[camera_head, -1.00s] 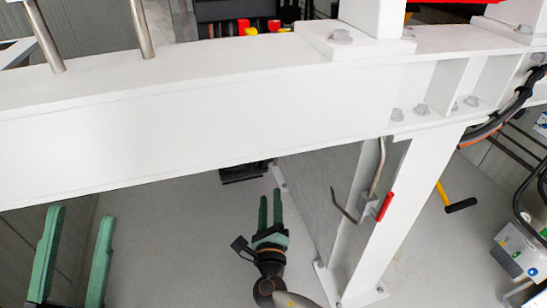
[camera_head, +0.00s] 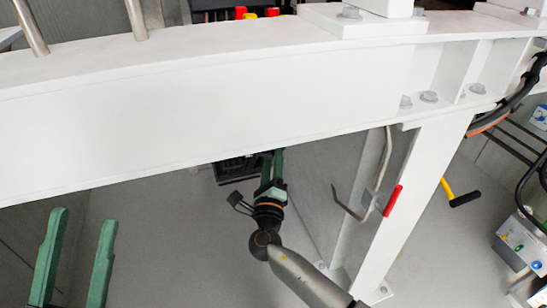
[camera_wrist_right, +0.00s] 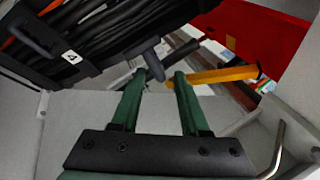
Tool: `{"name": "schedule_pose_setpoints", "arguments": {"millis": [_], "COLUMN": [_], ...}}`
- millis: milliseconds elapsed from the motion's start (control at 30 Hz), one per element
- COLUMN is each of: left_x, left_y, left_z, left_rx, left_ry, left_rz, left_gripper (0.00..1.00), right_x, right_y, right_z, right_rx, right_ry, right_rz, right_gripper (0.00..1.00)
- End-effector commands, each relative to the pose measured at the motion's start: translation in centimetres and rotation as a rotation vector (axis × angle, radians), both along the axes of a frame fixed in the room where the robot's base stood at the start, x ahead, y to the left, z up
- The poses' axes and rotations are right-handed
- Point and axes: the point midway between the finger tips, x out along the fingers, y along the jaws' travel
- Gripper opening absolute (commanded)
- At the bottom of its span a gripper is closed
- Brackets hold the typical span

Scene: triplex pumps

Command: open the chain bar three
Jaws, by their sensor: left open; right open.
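No bar marked three can be made out in these views. A bent metal bar (camera_head: 388,150) with a red grip (camera_head: 393,200) hangs at the white post; its rod also shows at the lower right of the right wrist view (camera_wrist_right: 277,150). My right gripper (camera_head: 272,158) is open and empty, left of that bar, with its fingertips at the beam's lower edge. In the right wrist view its green fingers (camera_wrist_right: 159,76) point at a dark handle (camera_wrist_right: 152,62) and a yellow bar (camera_wrist_right: 215,76), apparently farther off. My left gripper (camera_head: 84,216) is open and empty at the lower left.
A large white beam (camera_head: 200,115) crosses above my grippers, and its white post (camera_head: 405,210) stands right of my right arm. A black rack with a label "4" (camera_wrist_right: 70,56) and a red panel (camera_wrist_right: 265,35) show in the wrist view. Grey floor lies open between my grippers.

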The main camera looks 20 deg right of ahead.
Motion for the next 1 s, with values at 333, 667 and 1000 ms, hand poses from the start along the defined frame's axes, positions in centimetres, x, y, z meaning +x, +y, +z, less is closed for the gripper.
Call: {"name": "schedule_pose_setpoints", "arguments": {"millis": [333,667,1000], "left_x": [0.03,0.00,-0.01], "left_y": [-0.04,-0.08,-0.10], "left_z": [-0.56,-0.54,-0.53], "left_rx": [-0.003,-0.002,-0.002], "left_ry": [0.006,0.005,0.004], "left_rz": [-0.005,-0.006,-0.007], "left_gripper": [0.50,0.50,0.50], "right_x": [1.55,1.51,1.50], "right_y": [-0.58,-0.57,-0.57], "right_z": [0.41,0.39,0.46], "right_rx": [0.001,0.001,0.001], "right_ry": [0.000,0.000,-0.001], "right_rz": [0.001,0.001,0.001], "right_gripper": [0.45,0.23,0.00]}}
